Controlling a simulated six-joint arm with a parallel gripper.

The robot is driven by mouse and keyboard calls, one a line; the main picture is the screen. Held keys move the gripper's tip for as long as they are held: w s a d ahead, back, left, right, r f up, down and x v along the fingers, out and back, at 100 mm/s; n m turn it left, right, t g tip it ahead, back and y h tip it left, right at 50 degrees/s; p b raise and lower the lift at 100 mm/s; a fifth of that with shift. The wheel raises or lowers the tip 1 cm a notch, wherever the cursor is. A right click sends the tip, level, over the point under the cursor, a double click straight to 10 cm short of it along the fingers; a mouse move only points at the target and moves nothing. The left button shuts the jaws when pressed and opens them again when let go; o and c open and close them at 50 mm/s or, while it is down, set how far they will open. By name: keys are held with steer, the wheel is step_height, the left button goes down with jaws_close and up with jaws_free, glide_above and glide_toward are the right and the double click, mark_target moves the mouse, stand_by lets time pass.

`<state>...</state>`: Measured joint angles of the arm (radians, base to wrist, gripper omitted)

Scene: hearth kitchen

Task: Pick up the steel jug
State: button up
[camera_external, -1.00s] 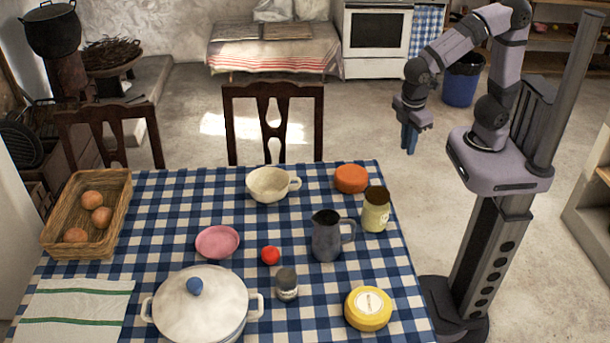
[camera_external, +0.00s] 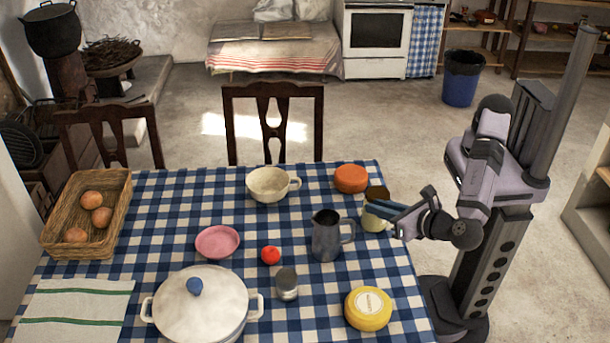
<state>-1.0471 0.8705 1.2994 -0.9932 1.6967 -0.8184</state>
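The steel jug (camera_external: 326,238) stands upright on the checked tablecloth, right of the table's middle. Its handle is on its right side, toward my arm. My gripper (camera_external: 372,209) is just right of and slightly above the handle in the picture, with its blue fingers pointing left. It looks apart from the jug. The fingers are seen nearly edge-on, so I cannot tell whether they are open or shut.
My gripper partly hides a pale jar (camera_external: 374,226) with a brown top. An orange round thing (camera_external: 351,179), a cream cup (camera_external: 268,186), a red ball (camera_external: 270,256), a steel-topped shaker (camera_external: 287,285) and a yellow round (camera_external: 368,309) stand around the jug.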

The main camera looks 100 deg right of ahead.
glide_toward(345, 222)
step_height(345, 222, down, 3)
steer(key=s+d, duration=0.2)
steer(key=shift+p+x, duration=2.15)
steer(key=shift+x, duration=3.2)
steer(key=shift+w+d+f, duration=0.3)
steer(key=shift+w+d, duration=0.1)
steer(key=shift+w, duration=0.05)
jaws_close()
steer(key=shift+r, duration=0.3)
step_height(345, 222, up, 9)
steer(key=b, duration=0.2)
